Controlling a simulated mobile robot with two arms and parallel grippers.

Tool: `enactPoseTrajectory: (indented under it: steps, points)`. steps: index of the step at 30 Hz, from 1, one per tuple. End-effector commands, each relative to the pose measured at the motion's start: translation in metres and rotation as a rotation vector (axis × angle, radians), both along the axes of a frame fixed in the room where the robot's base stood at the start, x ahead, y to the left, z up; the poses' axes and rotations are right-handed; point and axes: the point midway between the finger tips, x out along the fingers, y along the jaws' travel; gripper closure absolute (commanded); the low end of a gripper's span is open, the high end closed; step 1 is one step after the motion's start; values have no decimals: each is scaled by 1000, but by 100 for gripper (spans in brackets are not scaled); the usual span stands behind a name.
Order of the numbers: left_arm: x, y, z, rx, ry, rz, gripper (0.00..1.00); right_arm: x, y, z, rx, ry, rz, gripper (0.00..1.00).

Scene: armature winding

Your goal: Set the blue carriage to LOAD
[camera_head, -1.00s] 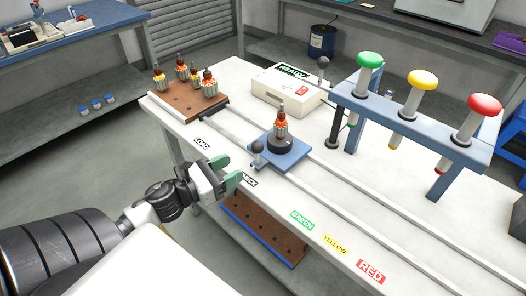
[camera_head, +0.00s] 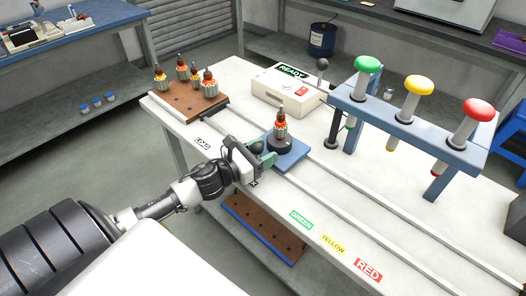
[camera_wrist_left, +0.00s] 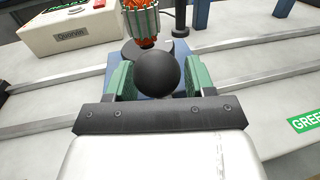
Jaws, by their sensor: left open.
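The blue carriage (camera_head: 291,160) sits on the two rails at the middle of the bench, with an armature (camera_head: 280,124) upright on its dark round holder. The LOAD label (camera_head: 203,144) is on the bench's front edge, left of the carriage. My left gripper (camera_head: 262,156) is at the carriage's front side. In the left wrist view, the carriage's black ball knob (camera_wrist_left: 158,73) stands between the open green fingers (camera_wrist_left: 158,82), with no clear contact visible. In the head view the gripper hides the knob and the label beside it. My right gripper is not in view.
A brown board (camera_head: 190,104) with several armatures is at the rails' left end. A white READY box (camera_head: 285,90) stands behind the carriage. The rails left of the carriage look clear.

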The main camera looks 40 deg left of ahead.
Motion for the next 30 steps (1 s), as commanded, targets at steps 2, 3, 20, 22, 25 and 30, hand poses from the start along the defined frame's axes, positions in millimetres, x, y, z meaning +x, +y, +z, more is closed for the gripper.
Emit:
enactPoseTrajectory:
  steps: [2, 3, 20, 22, 25, 30]
  points:
    - [0, 0, 0, 0, 0, 0, 46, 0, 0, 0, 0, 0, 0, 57]
    - [0, 0, 0, 0, 0, 0, 51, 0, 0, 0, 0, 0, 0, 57]
    - [0, 0, 1, -1, -3, 0, 100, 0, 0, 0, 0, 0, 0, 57]
    - [0, 0, 3, -2, -6, 0, 100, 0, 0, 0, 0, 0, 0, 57]
    - [1, 1, 5, -3, -8, 0, 100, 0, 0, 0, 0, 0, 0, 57]
    - [2, 6, 7, -3, -14, 0, 100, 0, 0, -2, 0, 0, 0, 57]
